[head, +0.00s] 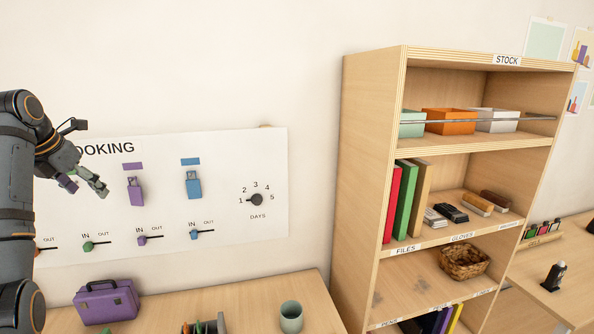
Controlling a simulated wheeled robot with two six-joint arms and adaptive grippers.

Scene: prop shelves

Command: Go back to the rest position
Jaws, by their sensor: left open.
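My left arm comes in at the left edge of the head view. Its gripper (82,183) is open and empty, held in front of the left part of the white wall board (220,155). The gripper is apart from the purple tag (135,190) and the blue tag (194,185) that hang on the board to its right. The arm and gripper hide the board's left end and part of its heading, which reads "OOKING". My right gripper is not in view.
A wooden shelf (365,150) labelled STOCK stands right of the board. Below the board is a table (240,297) with a purple case (106,301) and a green cup (291,317). Another table (530,270) lies at the far right. The wall space above the board is clear.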

